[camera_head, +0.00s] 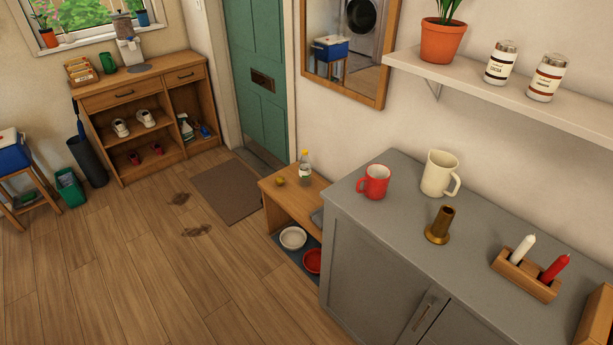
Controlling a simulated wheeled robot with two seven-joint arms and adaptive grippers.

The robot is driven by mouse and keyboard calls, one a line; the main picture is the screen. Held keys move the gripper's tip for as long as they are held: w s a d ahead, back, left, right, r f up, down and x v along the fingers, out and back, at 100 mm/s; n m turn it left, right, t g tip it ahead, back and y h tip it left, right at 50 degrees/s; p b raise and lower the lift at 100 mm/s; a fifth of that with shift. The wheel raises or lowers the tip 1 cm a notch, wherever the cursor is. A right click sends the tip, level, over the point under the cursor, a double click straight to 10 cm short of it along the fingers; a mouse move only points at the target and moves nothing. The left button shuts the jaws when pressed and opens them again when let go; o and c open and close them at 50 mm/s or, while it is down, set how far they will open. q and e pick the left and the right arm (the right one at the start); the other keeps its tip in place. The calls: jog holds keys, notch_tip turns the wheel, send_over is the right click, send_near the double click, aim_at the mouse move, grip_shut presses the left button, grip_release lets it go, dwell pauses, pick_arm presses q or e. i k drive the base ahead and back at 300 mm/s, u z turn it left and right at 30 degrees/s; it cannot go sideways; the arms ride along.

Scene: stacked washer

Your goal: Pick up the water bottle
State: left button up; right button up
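The water bottle (304,169) is small and clear with a yellow cap. It stands upright on a low wooden bench (270,187) beside the grey cabinet, near the green door.
The grey cabinet (345,245) stands right of the bench, bearing a red mug (373,182), a cream mug (440,173), a brass holder (440,224) and a candle block (525,275). A wall shelf (500,92) hangs above. Wooden floor (150,270) at left is mostly open.

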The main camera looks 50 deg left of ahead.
aim_at(305, 163)
jog(key=u, duration=0.85)
jog(key=i, duration=0.2)
jog(key=u, duration=0.75)
